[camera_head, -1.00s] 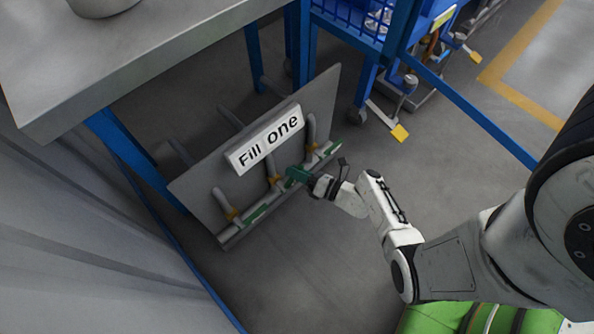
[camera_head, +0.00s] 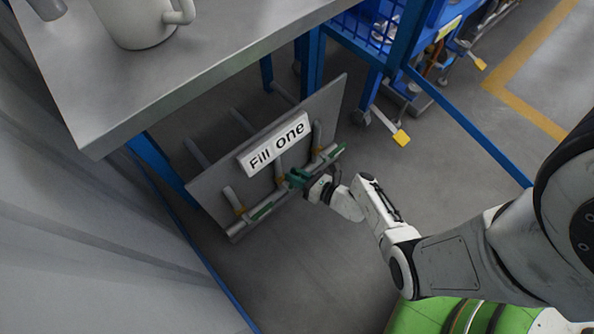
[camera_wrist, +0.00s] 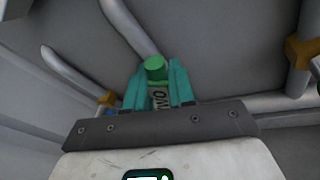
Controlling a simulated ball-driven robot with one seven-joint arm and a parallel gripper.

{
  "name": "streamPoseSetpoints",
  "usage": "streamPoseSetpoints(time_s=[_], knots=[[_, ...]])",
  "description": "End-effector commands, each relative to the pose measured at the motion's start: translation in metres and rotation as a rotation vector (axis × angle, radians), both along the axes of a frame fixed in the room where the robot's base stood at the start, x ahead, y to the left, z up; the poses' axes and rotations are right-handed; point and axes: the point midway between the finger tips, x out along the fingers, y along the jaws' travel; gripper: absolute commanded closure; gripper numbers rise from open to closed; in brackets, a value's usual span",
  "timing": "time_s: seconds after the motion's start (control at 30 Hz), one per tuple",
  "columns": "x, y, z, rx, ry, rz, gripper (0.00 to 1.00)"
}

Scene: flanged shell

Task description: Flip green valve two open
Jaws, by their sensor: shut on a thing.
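A grey upright panel (camera_head: 215,190) under the table carries a "Fill one" sign (camera_head: 274,145) and a low pipe with several green-handled valves. My gripper (camera_head: 299,178) is at the middle valve, with its fingers at the handle. In the wrist view my gripper's teal fingers (camera_wrist: 158,87) are shut on a green handle (camera_wrist: 155,67), whose label reads "TWO" in part. The fingers hide much of the handle and the valve body. The left valve's green handle (camera_head: 262,210) lies along the pipe, and the right valve's green handle (camera_head: 336,151) also lies along it.
A grey table (camera_head: 190,75) with a light mug (camera_head: 140,22) overhangs the panel. Blue legs and a blue rack (camera_head: 345,30) stand around it. A caster with a yellow pedal (camera_head: 400,138) is to the right.

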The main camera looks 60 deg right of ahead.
Motion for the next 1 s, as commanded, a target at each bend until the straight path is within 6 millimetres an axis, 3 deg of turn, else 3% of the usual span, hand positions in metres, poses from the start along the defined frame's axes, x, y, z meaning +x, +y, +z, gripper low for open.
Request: streamPoseSetpoints(time_s=[0.37,0.4,0.6,0.87,1.0], knots=[[-0.001,0.000,0.000,-0.004,0.002,-0.001,1.00],[-0.001,0.000,-0.001,-0.004,0.003,0.000,0.74],[0.000,0.000,0.000,-0.004,0.002,-0.001,0.56],[-0.002,0.000,0.000,-0.004,0.002,-0.001,0.56],[-0.014,0.000,0.003,-0.003,0.004,-0.004,0.56]])
